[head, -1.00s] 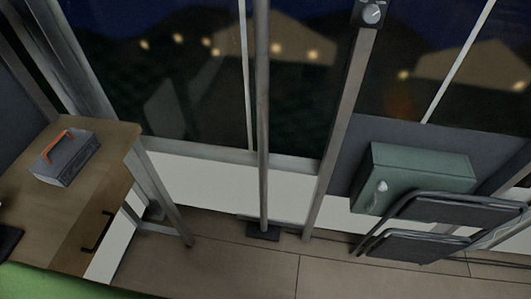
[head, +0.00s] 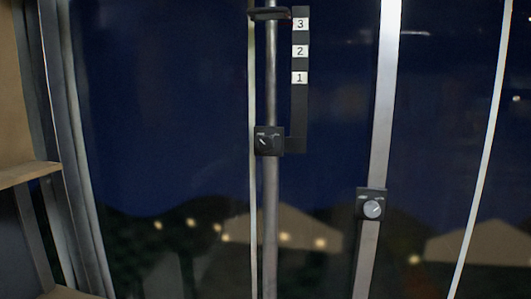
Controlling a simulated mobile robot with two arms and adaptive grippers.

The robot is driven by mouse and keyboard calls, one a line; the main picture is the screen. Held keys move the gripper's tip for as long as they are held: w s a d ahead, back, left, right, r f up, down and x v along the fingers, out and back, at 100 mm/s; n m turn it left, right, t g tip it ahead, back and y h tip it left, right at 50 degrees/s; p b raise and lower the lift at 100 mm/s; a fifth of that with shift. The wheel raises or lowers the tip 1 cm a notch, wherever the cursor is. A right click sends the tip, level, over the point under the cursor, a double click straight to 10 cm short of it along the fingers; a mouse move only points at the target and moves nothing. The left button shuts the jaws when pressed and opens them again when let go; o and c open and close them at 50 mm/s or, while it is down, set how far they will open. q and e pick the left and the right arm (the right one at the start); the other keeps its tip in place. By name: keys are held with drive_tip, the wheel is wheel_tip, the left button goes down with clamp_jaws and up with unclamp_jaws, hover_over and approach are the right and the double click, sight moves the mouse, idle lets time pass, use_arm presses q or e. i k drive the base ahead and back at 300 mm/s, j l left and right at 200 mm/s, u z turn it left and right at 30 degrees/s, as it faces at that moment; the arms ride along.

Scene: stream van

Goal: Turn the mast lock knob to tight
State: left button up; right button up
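A black lock knob (head: 265,142) on a square dark plate sits on the vertical grey mast (head: 270,215) in the head view. Its pointer mark slants toward the upper left, and the small labels above it are too small to read. A black scale strip (head: 300,120) marked 3, 2, 1 from top down stands just right of the mast. A dark collar (head: 268,14) is around the mast at the top, level with a little above the 3. Neither of my grippers is in view.
A second knob (head: 372,208), round and light grey on a dark plate, is on the metal post (head: 381,110) to the right. Dark windows lie behind. A wooden shelf (head: 28,174) is at the left edge. The space before the mast looks clear.

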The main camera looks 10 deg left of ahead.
sight(267, 144)
drive_tip(key=i+l, duration=0.2)
drive_tip(key=l, duration=0.2)
drive_tip(key=i+l, duration=0.15)
drive_tip(key=l, duration=0.2)
drive_tip(key=i+l+u, duration=0.1)
drive_tip(key=l, duration=0.3)
drive_tip(key=i, duration=0.1)
